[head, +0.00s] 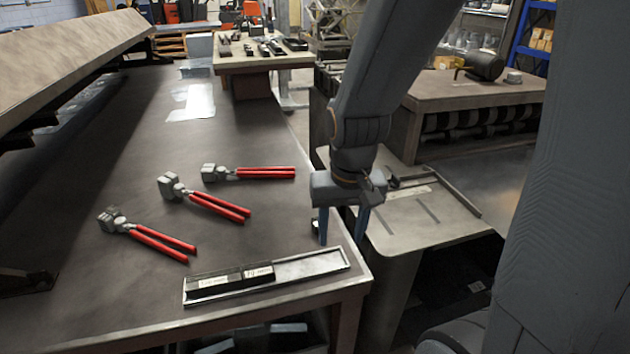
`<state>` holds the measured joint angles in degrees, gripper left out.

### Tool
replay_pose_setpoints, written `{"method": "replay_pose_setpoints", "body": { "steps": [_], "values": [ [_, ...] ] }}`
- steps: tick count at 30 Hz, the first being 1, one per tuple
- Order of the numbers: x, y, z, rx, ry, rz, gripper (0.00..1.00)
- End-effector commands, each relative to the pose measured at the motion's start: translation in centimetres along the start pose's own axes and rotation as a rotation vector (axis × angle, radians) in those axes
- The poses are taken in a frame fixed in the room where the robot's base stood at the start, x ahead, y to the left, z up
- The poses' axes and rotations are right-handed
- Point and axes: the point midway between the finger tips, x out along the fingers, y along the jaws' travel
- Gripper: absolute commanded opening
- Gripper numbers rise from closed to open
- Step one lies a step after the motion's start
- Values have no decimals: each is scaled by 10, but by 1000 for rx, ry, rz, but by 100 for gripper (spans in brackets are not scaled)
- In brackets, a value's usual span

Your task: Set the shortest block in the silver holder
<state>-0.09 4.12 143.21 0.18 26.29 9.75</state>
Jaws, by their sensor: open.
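The silver holder (312,266) is a long shallow tray near the front edge of the dark table. A longer black block (214,284) and a shorter black block (258,274) lie end to end in its left and middle parts, with pale markings on their front faces. The right part of the holder is bare. My gripper (342,239) points down with its blue fingers apart, above and behind the holder's right end, near the table's right edge. No block shows between the fingers. A small dark and pale shape beside the left finger is too small to identify.
Several red-handled pliers-like tools (212,207) lie on the dark table (120,290) behind the holder. A grey slanted machine part (60,60) overhangs the left side. A lower pale table (425,225) stands to the right, beyond a gap.

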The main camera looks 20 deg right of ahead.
Motion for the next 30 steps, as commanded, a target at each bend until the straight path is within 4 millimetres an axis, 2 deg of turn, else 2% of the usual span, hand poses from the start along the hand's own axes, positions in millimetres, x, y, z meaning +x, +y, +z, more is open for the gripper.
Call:
{"method": "replay_pose_setpoints", "body": {
  "steps": [9,15,21,30],
  "values": [
    [6,-15,-88,755,-54,34,48],
    [15,-21,-128,1165,-73,70,48],
    [21,-24,-147,1368,-77,91,48],
    [39,-25,-148,1400,-77,95,48]
  ]
}}
